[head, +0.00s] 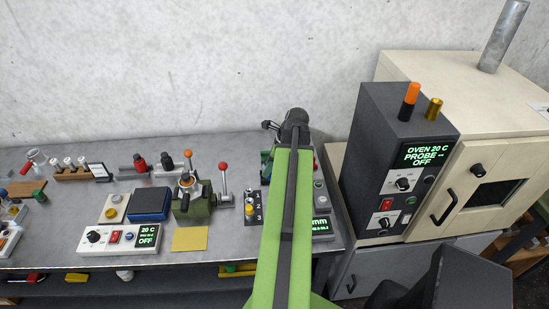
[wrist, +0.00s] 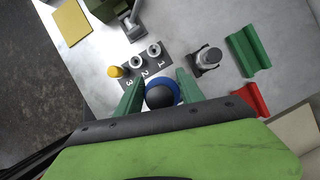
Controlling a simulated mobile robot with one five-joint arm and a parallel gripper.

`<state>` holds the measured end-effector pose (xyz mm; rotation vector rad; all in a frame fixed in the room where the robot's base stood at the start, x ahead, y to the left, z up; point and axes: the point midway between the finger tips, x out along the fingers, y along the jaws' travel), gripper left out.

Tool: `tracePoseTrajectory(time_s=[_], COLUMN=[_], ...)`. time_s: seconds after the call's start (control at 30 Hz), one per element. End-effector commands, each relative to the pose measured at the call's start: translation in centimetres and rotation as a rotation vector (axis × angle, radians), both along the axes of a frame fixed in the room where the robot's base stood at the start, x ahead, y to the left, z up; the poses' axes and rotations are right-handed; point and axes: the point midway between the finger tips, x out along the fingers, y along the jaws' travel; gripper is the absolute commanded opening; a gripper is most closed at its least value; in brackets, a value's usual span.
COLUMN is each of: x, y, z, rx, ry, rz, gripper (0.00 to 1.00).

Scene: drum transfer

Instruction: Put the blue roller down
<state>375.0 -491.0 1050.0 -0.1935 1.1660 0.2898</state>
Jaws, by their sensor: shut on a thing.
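In the wrist view my gripper (wrist: 160,76) has its two green fingers closed on the blue roller (wrist: 176,89). The roller is seen nearly end-on, as a blue rim around a dark round middle. It is beside the grey numbered block (wrist: 165,68) marked 1, 2 and 3. I cannot tell whether the roller touches the bench. In the head view my green arm hides the roller, and the numbered block (head: 259,196) shows just left of the arm.
In the wrist view, two pale ringed pieces and a yellow piece (wrist: 116,71) stand at the numbered block. A metal cylinder piece (wrist: 208,57), a green channel block (wrist: 247,52) and a red block (wrist: 250,99) lie to the right. The oven (head: 470,130) stands right of the bench.

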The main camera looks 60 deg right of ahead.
Motion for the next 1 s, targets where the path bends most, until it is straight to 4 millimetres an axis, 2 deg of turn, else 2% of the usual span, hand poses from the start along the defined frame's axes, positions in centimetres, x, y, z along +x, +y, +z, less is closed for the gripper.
tracePoseTrajectory(time_s=[0.07,0.17,0.5,0.6,0.7,0.77,0.87,1.0], x=[0.0,0.4,2.6,2.8,2.8,2.8,3.0,5.2], y=[-1.1,-4.0,-20.9,-23.9,-25.3,-25.6,-25.4,-24.3], z=[0.0,-0.1,-0.4,-0.5,-0.5,-0.4,-0.7,-2.8], rx=[0.000,-0.001,-0.002,-0.002,-0.002,-0.003,-0.002,-0.002], ry=[0.000,0.003,0.005,0.001,0.000,-0.001,-0.001,-0.002], rz=[-0.017,-0.068,-0.385,-0.449,-0.483,-0.492,-0.493,-0.488], gripper=[0.00,0.00,0.00,0.00,0.00,0.00,0.00,0.00])
